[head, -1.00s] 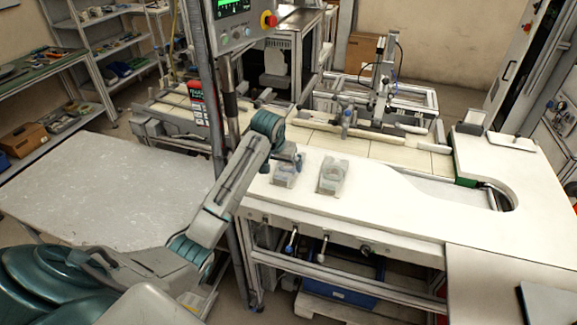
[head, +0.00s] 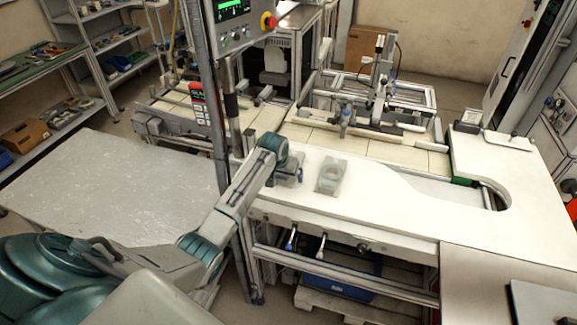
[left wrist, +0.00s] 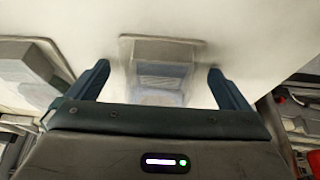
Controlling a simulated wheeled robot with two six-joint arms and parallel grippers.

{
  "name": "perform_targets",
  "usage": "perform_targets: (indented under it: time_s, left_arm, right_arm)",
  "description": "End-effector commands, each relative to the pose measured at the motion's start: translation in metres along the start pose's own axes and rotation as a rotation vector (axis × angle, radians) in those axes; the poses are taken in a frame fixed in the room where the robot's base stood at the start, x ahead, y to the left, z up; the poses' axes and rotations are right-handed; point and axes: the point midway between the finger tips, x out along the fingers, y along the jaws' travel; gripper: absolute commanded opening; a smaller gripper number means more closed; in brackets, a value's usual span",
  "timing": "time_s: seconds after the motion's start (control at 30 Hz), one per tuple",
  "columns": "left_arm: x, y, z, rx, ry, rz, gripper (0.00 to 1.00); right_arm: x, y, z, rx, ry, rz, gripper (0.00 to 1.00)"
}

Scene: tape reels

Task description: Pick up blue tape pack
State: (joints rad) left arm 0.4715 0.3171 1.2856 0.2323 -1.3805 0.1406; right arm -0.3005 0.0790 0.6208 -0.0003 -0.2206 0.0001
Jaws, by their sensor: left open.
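A clear pack with a bluish tint, likely the blue tape pack (head: 287,181), lies on the white worktop near its left end, partly hidden by my left gripper (head: 295,166). In the left wrist view this pack (left wrist: 160,50) lies between the two spread fingers of my left gripper (left wrist: 158,76). The gripper is open, and I see no finger closed on the pack. The pack's near part is hidden by the gripper body. My right gripper does not show.
A second clear pack with a pale reel (head: 331,176) lies just right on the white worktop (head: 390,212); a pack also shows at left in the wrist view (left wrist: 28,75). A post with a control panel (head: 238,22) stands beside my arm.

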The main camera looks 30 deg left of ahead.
Motion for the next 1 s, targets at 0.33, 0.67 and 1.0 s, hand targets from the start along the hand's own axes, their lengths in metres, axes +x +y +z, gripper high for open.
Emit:
perform_targets:
  time_s: [0.33, 0.67, 1.0]
  left_arm:
    - [0.0, 0.0, 0.0, 0.0, 0.0, 0.0, 0.48]
    - [-0.004, 0.0, -0.003, 0.0, 0.003, 0.001, 0.48]
    - [-0.037, 0.012, 0.005, 0.003, 0.002, 0.002, 0.48]
  right_arm:
    - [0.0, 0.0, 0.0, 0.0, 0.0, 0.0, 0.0]
    - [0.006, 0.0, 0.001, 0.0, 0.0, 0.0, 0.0]
    - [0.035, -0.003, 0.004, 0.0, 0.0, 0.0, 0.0]
